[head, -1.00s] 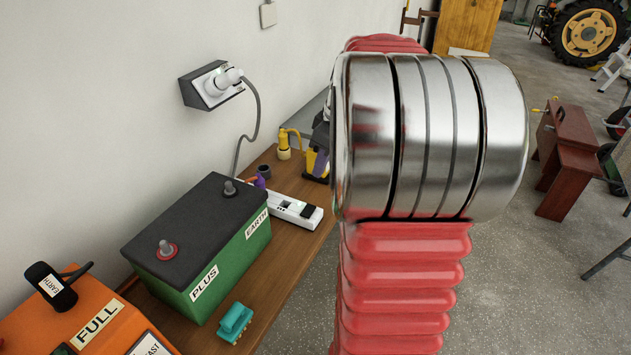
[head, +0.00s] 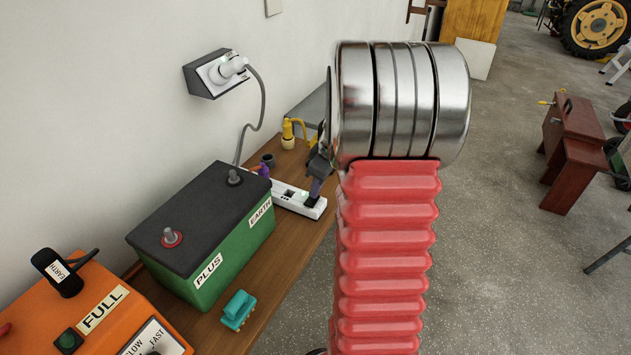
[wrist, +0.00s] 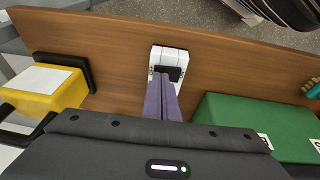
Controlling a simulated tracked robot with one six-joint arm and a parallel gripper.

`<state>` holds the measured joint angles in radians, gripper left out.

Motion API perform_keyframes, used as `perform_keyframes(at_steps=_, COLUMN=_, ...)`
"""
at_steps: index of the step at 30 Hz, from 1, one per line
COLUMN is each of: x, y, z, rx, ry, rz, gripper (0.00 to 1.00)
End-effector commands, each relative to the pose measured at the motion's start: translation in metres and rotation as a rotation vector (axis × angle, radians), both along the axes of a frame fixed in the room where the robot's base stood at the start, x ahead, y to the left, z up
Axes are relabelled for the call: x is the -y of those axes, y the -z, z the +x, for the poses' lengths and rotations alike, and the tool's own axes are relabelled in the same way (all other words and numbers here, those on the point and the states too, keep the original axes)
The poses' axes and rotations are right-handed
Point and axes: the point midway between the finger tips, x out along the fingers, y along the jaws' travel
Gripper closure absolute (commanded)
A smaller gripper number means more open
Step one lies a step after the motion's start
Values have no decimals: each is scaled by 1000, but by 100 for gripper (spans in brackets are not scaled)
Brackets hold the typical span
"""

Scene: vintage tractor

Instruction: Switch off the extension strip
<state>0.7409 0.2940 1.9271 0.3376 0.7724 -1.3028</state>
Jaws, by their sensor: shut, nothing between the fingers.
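The white extension strip (head: 291,199) lies on the wooden bench beside the green battery in the head view. Its near end carries a dark switch or socket block. The strip's end also shows in the wrist view (wrist: 170,55), with a black rocker-like part (wrist: 168,74) on it. My gripper (wrist: 165,85) is shut and empty, its purple-grey fingers pointing at that black part. I cannot tell whether the fingertips touch it. In the head view my gripper (head: 313,196) is at the strip's near end, partly hidden by my arm. The fingers hide part of the strip in the wrist view.
The green battery (head: 235,245) stands left of the strip. A wall socket (head: 218,72) with a grey cable is above it. A yellow item (wrist: 45,95) stands on the bench across from the battery. A teal connector (head: 238,309) and an orange charger (head: 90,315) are nearer.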

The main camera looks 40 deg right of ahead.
Motion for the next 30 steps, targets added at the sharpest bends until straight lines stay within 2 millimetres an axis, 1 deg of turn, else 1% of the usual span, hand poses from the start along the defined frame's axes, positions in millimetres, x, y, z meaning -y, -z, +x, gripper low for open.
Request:
perform_keyframes(at_steps=3, x=0, y=3, z=0, rx=0, ry=1, rz=0, gripper=100)
perform_keyframes(at_steps=12, x=0, y=3, z=0, rx=0, ry=0, rz=1, gripper=100)
perform_keyframes(at_steps=19, x=-5, y=6, z=5, rx=-10, ry=-14, rz=24, gripper=100)
perform_keyframes(at_steps=25, x=-4, y=6, z=4, rx=-11, ry=-13, rz=23, gripper=100)
perform_keyframes(at_steps=30, x=-7, y=5, z=4, rx=-11, ry=-16, rz=23, gripper=100)
